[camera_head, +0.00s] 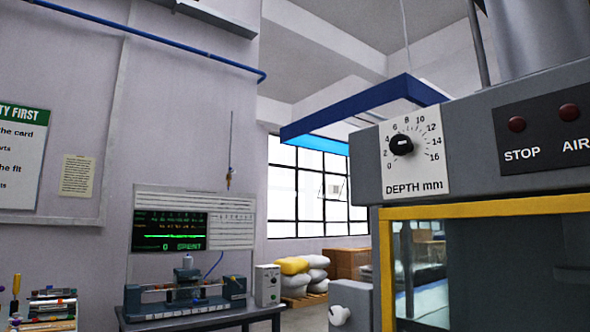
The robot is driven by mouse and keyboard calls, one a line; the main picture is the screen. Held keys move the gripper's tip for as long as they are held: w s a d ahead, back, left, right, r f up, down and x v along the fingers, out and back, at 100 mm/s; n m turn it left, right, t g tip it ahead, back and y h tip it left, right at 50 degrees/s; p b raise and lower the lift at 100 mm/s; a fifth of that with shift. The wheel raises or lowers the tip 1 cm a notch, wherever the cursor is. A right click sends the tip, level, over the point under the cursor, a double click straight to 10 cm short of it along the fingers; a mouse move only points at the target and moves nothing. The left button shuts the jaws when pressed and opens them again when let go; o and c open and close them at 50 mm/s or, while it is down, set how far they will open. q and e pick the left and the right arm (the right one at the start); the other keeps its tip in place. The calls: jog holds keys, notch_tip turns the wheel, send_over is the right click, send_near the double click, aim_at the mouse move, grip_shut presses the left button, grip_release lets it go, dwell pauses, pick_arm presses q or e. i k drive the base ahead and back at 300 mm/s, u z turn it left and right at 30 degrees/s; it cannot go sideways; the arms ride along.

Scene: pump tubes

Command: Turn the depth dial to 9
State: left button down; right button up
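The depth dial is a black knob (401,145) on a white plate (416,178) labelled "DEPTH mm". The plate is on the upper left front of a grey machine at the right. Its scale runs from 0 at the lower left, over the top, to 16 at the right. The knob has a small pale mark, but it is too small to read a setting with certainty. Nothing touches the knob. Neither of my grippers is in view.
A yellow-framed window (470,208) is below. A bench (200,318) with a tube rig and screen stands at the left. The space before the dial looks clear.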

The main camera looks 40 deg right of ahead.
aim_at(400, 145)
jog(key=i, duration=2.5)
jog(key=z, duration=3.55)
